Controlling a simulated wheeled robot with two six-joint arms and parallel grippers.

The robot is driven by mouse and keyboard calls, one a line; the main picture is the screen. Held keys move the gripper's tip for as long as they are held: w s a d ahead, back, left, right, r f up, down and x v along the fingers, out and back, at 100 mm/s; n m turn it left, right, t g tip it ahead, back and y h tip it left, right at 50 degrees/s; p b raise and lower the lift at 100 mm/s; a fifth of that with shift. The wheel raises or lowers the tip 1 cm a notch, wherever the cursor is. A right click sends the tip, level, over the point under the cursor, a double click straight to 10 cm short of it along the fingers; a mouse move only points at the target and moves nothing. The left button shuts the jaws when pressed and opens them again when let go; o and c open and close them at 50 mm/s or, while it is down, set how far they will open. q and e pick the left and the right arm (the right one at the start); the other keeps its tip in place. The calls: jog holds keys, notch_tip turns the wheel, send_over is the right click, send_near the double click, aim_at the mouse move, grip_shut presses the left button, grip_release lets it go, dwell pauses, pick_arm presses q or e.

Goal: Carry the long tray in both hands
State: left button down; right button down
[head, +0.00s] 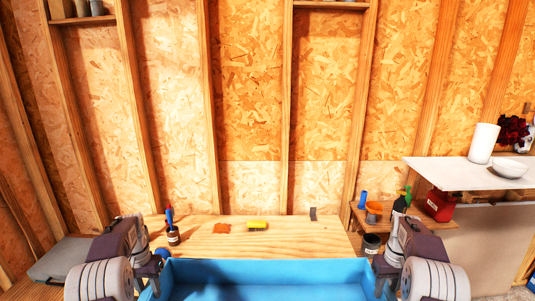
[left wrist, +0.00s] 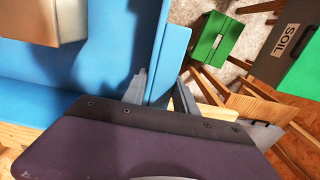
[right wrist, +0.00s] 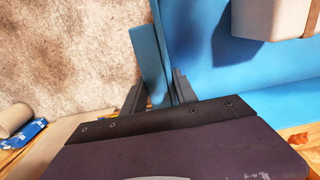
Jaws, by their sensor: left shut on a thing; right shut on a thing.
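The long tray (head: 270,272) is blue and spans the bottom of the head view between my two arms. Its near part is cut off by the frame. My left gripper (head: 150,285) is shut on the tray's left end; in the left wrist view its fingers (left wrist: 160,92) pinch the blue end wall. My right gripper (head: 384,283) is shut on the tray's right end; in the right wrist view its fingers (right wrist: 158,95) sit either side of the blue end wall. The tray looks about level in the head view.
At right, a small table carries a red can (head: 440,206) and an orange pot (head: 374,211).

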pick_arm(q)
jog(key=shift+w+a+r, duration=0.1)
jog(key=shift+w+r, duration=0.25)
jog(key=shift+w, duration=0.05)
pick_arm(e)
jog(key=shift+w+d+r, duration=0.1)
jog(key=shift+w+r, duration=0.25)
jog(key=shift+w, duration=0.05)
